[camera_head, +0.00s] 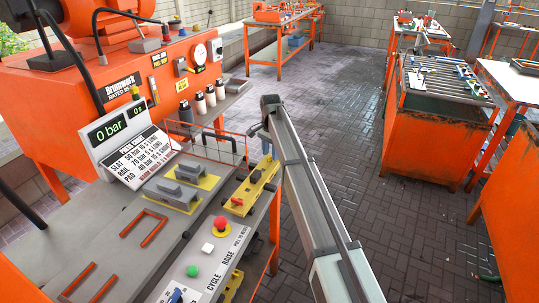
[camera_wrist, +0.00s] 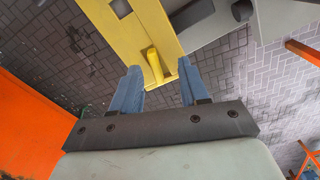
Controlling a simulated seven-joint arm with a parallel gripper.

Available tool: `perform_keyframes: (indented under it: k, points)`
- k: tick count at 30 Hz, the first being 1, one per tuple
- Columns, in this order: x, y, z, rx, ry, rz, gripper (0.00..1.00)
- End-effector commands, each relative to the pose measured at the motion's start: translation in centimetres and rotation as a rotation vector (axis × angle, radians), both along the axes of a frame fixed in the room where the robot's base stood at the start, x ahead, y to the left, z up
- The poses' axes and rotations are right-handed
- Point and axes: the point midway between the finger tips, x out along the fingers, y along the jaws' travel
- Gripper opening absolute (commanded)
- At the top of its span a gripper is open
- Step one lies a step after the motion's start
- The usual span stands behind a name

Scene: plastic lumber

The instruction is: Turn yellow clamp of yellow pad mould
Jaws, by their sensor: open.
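The yellow mould (camera_head: 243,198) lies along the right edge of the bench in the head view, with black parts and a red knob on it. In the wrist view, the end of the yellow mould (camera_wrist: 133,35) comes in from the top. A short yellow clamp (camera_wrist: 155,66) lever stands out near its end. My gripper (camera_wrist: 160,76) is open, with one blue finger to each side of the clamp and visible gaps between. In the head view, my gripper (camera_head: 265,146) is small and partly hidden by the arm, at the mould's far end.
The grey bench (camera_head: 95,235) carries a panel with a red stop button (camera_head: 221,223) and a green button (camera_head: 193,271). A display (camera_head: 110,130) reads 0 bar. A yellow-edged plate with grey blocks (camera_head: 180,190) sits left of the mould.

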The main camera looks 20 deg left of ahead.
Motion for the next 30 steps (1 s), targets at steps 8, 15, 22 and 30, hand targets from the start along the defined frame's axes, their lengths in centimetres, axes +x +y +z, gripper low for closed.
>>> perform_keyframes:
  k: [8,15,22,30]
  points:
    - [0.3,1.2,2.0,0.010,-0.004,-0.466,0.44]
    - [0.0,0.8,3.9,0.007,-0.004,-0.466,0.44]
    - [0.0,0.7,5.8,0.006,-0.004,-0.466,0.44]
    - [-0.1,0.6,6.8,0.005,-0.003,-0.466,0.44]
